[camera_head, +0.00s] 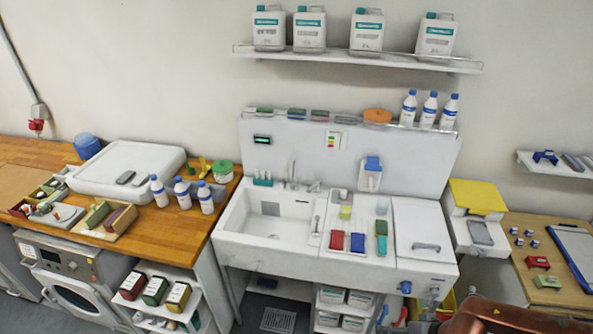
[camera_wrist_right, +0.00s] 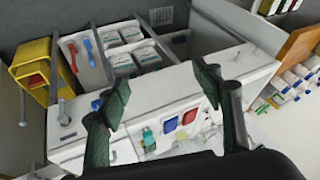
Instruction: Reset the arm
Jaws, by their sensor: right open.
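My right gripper (camera_wrist_right: 165,88) shows in the right wrist view with its two dark fingers spread wide. It is open and nothing sits between the fingers. Behind it is the white sink unit (camera_wrist_right: 170,112), which looks turned around in this view. In the head view the same sink unit (camera_head: 290,252) stands in the middle, with a red pad (camera_head: 337,240), a blue pad (camera_head: 357,242) and a green brush-like item (camera_head: 381,243) on its top. My right gripper is not visible in the head view; a copper-coloured arm part of mine shows at lower right. My left gripper is in neither view.
A wooden counter (camera_head: 165,222) with bottles and trays is at left. White jugs stand on the upper shelf (camera_head: 350,57). A yellow-topped bin (camera_head: 477,196) and a wooden table (camera_head: 545,292) are at right. A yellow cart (camera_wrist_right: 35,72) shows in the wrist view.

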